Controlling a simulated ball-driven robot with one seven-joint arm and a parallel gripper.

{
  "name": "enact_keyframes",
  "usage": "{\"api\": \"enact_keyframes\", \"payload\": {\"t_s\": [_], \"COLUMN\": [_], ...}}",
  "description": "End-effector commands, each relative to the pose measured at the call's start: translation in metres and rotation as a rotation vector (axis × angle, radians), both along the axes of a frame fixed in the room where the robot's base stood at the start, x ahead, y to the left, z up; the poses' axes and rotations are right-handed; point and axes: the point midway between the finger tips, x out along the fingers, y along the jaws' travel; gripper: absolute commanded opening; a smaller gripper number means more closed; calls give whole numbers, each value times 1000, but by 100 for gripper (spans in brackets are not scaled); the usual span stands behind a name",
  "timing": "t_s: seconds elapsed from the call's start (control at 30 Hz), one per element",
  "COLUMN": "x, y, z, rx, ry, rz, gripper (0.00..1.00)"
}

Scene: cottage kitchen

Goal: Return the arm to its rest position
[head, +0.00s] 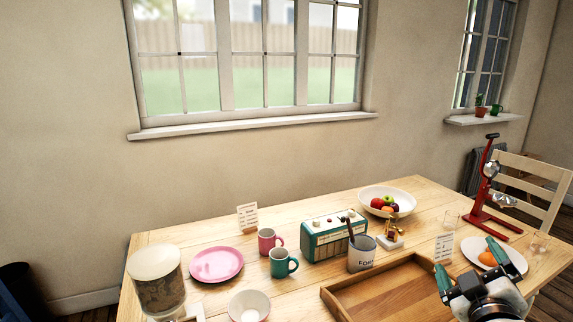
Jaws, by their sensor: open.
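The rest of my arm is mostly out of view.
A wooden tray (345,302) lies left of my gripper. A red juicer stand (487,190), glasses (541,243) and a card (444,247) stand nearby. Further left are a teal radio (325,237), a utensil crock (361,258), mugs (283,262), a pink plate (217,264) and a canister (157,285).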

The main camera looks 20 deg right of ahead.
Motion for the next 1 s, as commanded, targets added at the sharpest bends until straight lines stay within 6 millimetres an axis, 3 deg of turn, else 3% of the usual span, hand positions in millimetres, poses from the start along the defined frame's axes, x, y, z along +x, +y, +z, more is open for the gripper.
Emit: {"api": "enact_keyframes", "payload": {"t_s": [0.03, 0.1, 0.27, 0.4, 0.5, 0.6, 0.73, 1.0], "x": [-3, -12, -51, -106, -153, -197, -237, -241], "y": [14, 31, 74, 114, 137, 151, 160, 161], "z": [-35, -79, -173, -242, -278, -300, -314, -315], "rx": [114, 262, 555, 764, 876, 951, 998, 1003], "ry": [67, 158, 395, 633, 804, 952, 1083, 1095], "rz": [16, 25, 19, -16, -61, -114, -171, -177], "gripper": [100, 100, 100, 100, 100, 100, 100, 100]}}
